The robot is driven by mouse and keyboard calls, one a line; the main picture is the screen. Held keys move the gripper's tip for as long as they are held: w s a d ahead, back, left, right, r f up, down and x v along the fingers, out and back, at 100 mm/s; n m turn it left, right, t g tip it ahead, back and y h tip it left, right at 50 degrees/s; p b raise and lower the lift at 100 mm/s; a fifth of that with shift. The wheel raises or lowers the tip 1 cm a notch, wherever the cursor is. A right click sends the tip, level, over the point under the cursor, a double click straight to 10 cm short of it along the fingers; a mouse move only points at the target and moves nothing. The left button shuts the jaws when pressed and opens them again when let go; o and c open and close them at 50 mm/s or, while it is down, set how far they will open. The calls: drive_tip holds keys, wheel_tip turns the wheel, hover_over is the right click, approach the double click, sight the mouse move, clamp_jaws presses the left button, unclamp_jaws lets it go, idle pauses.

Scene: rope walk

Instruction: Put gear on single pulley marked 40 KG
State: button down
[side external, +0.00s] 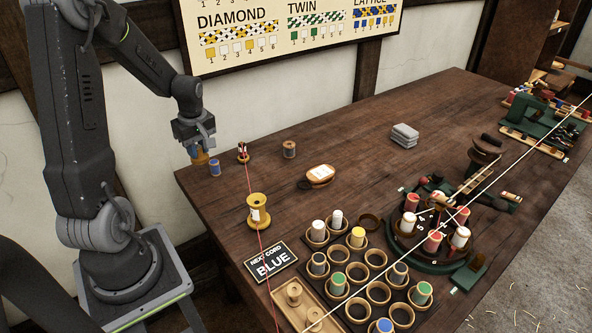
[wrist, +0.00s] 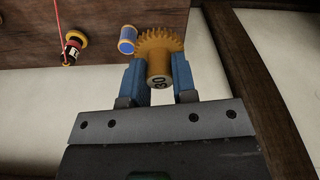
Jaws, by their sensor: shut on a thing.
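My gripper (side external: 199,148) hangs beside the far-left corner of the table. It is shut on an orange toothed gear (side external: 200,159). In the wrist view the gear (wrist: 158,42) shows its teeth beyond the blue fingertips (wrist: 158,72), and its round hub carries a dark number that I cannot read surely. The gear is held clear of the tabletop. I cannot make out a 40 KG mark in either view. A small wheel-like piece with a red cord (side external: 242,153) stands near the table's back edge; it also shows in the wrist view (wrist: 73,45).
A blue spool (side external: 214,168) stands close beside the gear. A brown spool (side external: 289,149), an orange oval piece with a white label (side external: 320,174) and a yellow spool (side external: 258,213) are on the table (side external: 380,110). A spool rack and a green machine (side external: 438,266) fill the front.

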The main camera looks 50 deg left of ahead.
drive_tip(key=w+d+r+m, duration=0.1)
drive_tip(key=w+d+r, duration=0.1)
drive_tip(key=w, duration=1)
drive_tip(key=m, duration=0.1)
hover_over(315, 174)
wheel_tip(315, 174, down, 6)
drive_tip(key=shift+s+r, duration=0.15)
drive_tip(key=shift+d+f, duration=0.2)
drive_tip(key=shift+f, duration=2)
drive_tip(key=shift+f, duration=0.15)
drive_tip(key=c, duration=0.9)
unclamp_jaws()
